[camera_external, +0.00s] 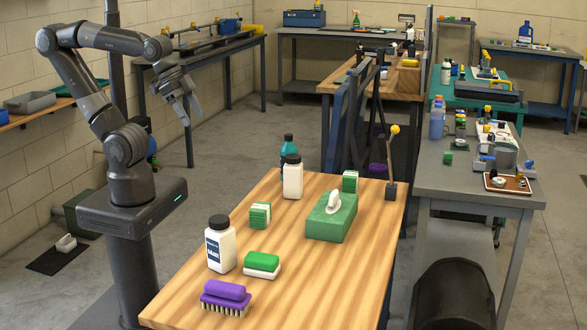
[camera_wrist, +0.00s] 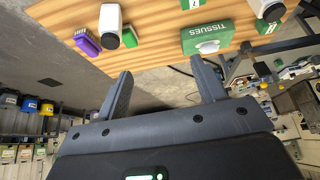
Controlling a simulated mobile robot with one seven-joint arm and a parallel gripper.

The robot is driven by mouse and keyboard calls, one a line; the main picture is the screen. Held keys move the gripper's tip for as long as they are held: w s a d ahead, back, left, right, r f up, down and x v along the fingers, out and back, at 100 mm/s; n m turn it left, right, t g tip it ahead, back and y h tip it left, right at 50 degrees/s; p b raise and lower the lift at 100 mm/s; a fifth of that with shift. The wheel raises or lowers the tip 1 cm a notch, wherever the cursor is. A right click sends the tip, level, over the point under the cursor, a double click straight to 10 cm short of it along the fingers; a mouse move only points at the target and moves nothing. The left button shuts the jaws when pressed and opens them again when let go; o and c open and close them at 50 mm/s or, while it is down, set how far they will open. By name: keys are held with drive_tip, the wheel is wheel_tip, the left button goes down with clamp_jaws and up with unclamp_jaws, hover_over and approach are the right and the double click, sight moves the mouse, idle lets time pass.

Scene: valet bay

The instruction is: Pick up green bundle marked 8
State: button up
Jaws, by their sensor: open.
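Two green-and-white bundles stand on the wooden table. The nearer bundle (camera_external: 260,215) is left of the tissue box; the farther bundle (camera_external: 349,181) is behind that box. In the wrist view, one bundle (camera_wrist: 193,4) is cut by the top edge and the other (camera_wrist: 266,27) sits at the upper right. Their white labels are too small to read surely, so I cannot tell which is marked 8. My gripper (camera_external: 190,112) is raised left of the table, well apart from both bundles. In the wrist view its fingers (camera_wrist: 160,72) are spread with nothing between them.
The wooden table (camera_external: 320,270) also holds a tissue box (camera_external: 331,217), white bottles (camera_external: 220,246) (camera_external: 292,178), a teal bottle (camera_external: 289,148), a green-and-white sponge or brush (camera_external: 262,264) and a purple brush (camera_external: 225,297). A grey workbench (camera_external: 455,190) stands right.

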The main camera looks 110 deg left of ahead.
drive_tip(key=o, duration=0.7)
